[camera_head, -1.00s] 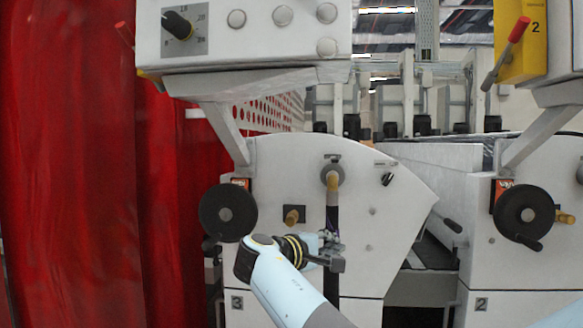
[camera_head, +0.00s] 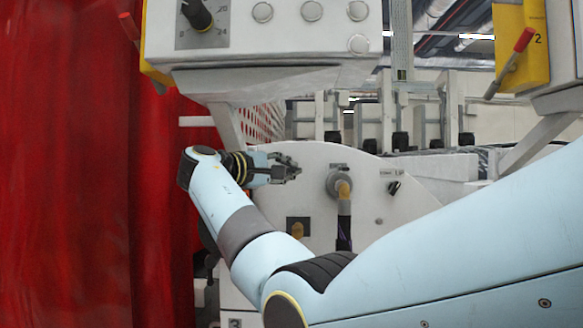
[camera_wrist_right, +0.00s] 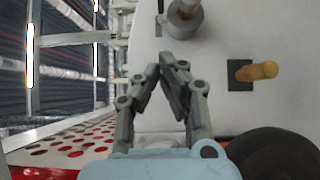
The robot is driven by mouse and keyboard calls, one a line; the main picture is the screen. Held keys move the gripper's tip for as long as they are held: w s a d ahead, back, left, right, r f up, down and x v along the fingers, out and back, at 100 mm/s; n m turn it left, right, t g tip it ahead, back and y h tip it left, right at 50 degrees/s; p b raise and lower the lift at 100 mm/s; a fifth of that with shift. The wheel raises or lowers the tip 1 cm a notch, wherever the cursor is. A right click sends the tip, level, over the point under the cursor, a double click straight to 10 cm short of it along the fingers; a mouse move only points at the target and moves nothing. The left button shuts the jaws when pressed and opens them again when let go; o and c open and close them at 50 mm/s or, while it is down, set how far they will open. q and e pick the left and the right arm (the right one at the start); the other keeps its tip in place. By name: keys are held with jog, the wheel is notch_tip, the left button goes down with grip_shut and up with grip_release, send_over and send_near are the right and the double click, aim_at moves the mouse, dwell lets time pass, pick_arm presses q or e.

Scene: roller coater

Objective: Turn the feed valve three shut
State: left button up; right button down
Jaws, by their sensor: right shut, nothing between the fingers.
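Unit three's light grey side panel (camera_head: 310,165) stands in front of me. A grey pipe fitting with a tan collar (camera_head: 340,184) and a dark hose below it sits on the panel; it looks like the feed valve. It also shows at the top of the right wrist view (camera_wrist_right: 183,18). My right gripper (camera_head: 296,170) is shut and empty, left of the fitting and apart from it. In the right wrist view its fingertips (camera_wrist_right: 167,65) meet in front of the panel. My left gripper is not in view.
A control box (camera_head: 265,45) overhangs the panel above my gripper. A brass knob (camera_head: 297,229) and a small black switch (camera_head: 394,187) are on the panel. A black handwheel (camera_wrist_right: 280,155) is close at lower right in the wrist view. A red curtain (camera_head: 70,160) hangs left.

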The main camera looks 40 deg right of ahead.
aim_at(344, 169)
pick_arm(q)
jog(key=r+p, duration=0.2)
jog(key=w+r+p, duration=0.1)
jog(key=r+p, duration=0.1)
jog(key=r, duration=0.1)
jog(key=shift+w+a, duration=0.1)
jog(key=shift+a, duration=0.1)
pick_arm(e)
jog(key=s+d, duration=0.1)
jog(key=d, duration=0.9)
jog(key=shift+s+d, duration=0.2)
jog(key=shift+s, duration=0.05)
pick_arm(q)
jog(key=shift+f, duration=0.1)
